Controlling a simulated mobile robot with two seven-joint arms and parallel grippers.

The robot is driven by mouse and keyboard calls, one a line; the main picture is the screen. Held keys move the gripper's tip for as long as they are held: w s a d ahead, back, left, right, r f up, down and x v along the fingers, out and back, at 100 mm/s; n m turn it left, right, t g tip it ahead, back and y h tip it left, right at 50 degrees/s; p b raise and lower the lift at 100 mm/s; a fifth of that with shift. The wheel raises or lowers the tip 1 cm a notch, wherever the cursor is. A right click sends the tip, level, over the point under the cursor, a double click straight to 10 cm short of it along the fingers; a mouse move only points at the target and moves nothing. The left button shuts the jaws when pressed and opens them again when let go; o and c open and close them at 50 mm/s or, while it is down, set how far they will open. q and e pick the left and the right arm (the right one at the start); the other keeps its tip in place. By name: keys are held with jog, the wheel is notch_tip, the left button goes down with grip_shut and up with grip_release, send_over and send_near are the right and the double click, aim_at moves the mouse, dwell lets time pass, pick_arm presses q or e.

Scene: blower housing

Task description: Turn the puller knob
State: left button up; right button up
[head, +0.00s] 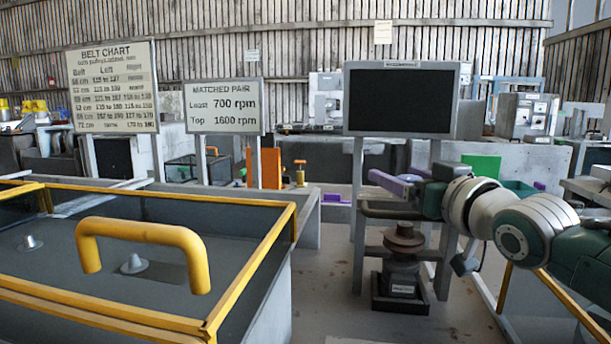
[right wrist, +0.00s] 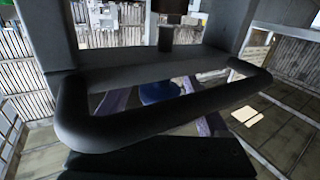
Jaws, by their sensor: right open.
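My right gripper (head: 385,182) has purple fingers and reaches in from the right, in front of the posts under the dark screen. It is open, and I see nothing held in it. Its purple fingers also show in the right wrist view (right wrist: 160,112), partly hidden behind a dark looped bar (right wrist: 165,128). A round blue thing (right wrist: 158,92) shows between them; I cannot tell what it is. A dark device with a brown round top (head: 404,240) stands low, below the gripper and apart from it. I cannot tell which part is the puller knob. My left gripper is not in view.
A case with yellow edges and a yellow handle (head: 145,238) fills the front left. The dark screen (head: 402,99) stands on posts behind my right gripper. A small yellow-orange piece (head: 300,174) stands farther back. Bare floor (head: 325,285) lies between case and device.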

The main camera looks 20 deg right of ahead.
jog(key=shift+w, duration=0.6)
grip_shut()
dwell(0.3)
